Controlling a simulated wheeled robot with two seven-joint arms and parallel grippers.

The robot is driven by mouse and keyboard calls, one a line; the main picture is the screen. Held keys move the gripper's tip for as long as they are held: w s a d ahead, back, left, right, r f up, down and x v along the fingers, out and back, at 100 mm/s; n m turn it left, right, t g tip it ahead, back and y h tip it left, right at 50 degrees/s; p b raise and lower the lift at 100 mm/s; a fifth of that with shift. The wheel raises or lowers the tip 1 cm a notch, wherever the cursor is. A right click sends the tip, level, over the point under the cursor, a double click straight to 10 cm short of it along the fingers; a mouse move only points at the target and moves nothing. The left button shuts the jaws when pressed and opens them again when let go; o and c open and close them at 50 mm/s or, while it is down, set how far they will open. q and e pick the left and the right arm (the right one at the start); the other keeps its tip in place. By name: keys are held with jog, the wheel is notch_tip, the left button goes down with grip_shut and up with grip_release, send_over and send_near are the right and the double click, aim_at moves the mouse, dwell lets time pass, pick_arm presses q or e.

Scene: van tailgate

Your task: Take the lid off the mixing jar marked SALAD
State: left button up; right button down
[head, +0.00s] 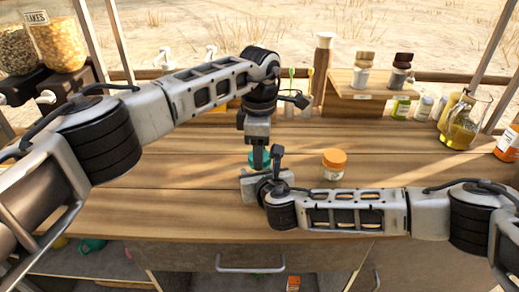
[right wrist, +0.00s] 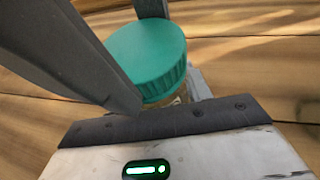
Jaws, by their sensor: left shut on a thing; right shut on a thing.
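A jar with a teal lid (head: 259,159) stands on the wooden counter, mostly hidden by my grippers. In the right wrist view the round, ribbed teal lid (right wrist: 148,58) sits on the jar, whose body is almost fully hidden. No SALAD marking is readable. My left gripper (head: 260,160) reaches down from above and is shut at the lid. My right gripper (head: 258,182) comes in low from the right and is shut on the jar below the lid. A dark finger crosses the left of the right wrist view. I cannot tell whether the lid has turned.
A jar with an orange lid (head: 334,160) stands just right of my grippers. A small shelf (head: 370,92) with shakers is behind, and a glass oil jug (head: 464,120) stands at the back right. Food dispensers (head: 58,42) are at the back left. The left counter is clear.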

pick_arm(q)
jog(key=o, duration=1.1)
notch_tip(320, 180, up, 4)
jog(key=shift+r, duration=0.25)
jog(key=shift+c, duration=0.6)
notch_tip(320, 180, up, 2)
jog(key=m, duration=0.9)
jog(key=r+m, duration=0.1)
jog(key=m, duration=0.2)
jog(key=shift+r, duration=0.2)
jog(key=shift+f, duration=0.15)
jog(key=shift+m, duration=0.3)
notch_tip(320, 180, down, 8)
jog(key=shift+r, duration=0.2)
jog(key=shift+c, duration=0.3)
